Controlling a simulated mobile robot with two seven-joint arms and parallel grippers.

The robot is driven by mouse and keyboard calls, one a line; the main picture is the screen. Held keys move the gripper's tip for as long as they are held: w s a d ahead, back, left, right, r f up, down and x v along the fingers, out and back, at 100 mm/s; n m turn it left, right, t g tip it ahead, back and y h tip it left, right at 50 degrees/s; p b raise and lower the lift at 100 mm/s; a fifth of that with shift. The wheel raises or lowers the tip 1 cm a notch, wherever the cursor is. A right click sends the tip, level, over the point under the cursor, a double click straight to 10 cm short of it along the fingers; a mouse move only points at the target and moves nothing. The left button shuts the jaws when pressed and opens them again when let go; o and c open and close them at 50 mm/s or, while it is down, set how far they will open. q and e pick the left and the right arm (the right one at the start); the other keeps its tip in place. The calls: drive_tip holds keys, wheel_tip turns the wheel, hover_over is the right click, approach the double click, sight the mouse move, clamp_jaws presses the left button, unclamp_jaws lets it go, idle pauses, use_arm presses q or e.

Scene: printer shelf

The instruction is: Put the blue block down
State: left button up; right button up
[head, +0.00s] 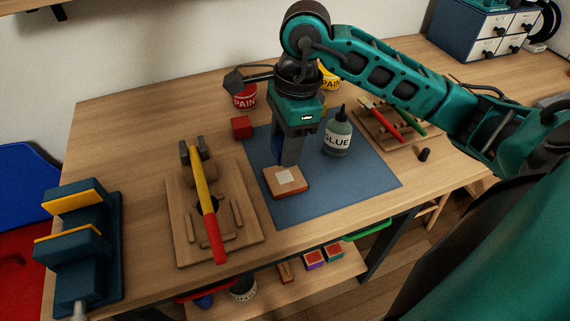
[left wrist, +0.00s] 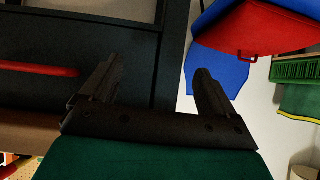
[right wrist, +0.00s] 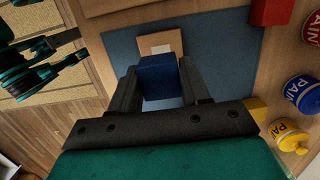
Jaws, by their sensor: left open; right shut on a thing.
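The blue block (right wrist: 160,75) is between the fingers of my right gripper (right wrist: 160,90), which is shut on it. In the head view only a dark blue sliver of the block (head: 277,150) shows beside the fingers of my right gripper (head: 287,158). The gripper points down over the blue mat (head: 345,185), just behind a small wooden block with a pale square top (head: 286,181). I cannot tell whether the blue block touches anything below. My left gripper (left wrist: 155,90) is open and empty in the left wrist view, away from the table top.
A glue bottle (head: 338,135) stands on the mat to the right. A red cube (head: 241,127) and paint cans (head: 244,97) are behind. A wooden jig with a yellow-red tool (head: 208,205) lies left. The mat's front right part is clear.

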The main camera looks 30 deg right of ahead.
sight(285, 177)
drive_tip(key=shift+f, duration=3)
drive_tip(key=shift+f+b, duration=0.1)
drive_tip(key=shift+b, duration=0.2)
drive_tip(key=shift+f, duration=0.15)
drive_tip(key=o, duration=1)
drive_tip(key=shift+o, duration=0.2)
drive_tip(key=shift+r, duration=0.35)
drive_tip(key=r, duration=0.4)
drive_tip(key=d+r, duration=0.1)
drive_tip(key=r, duration=0.6)
drive_tip(key=shift+s+d+r+p, duration=0.2)
drive_tip(key=shift+d+r+p, duration=0.2)
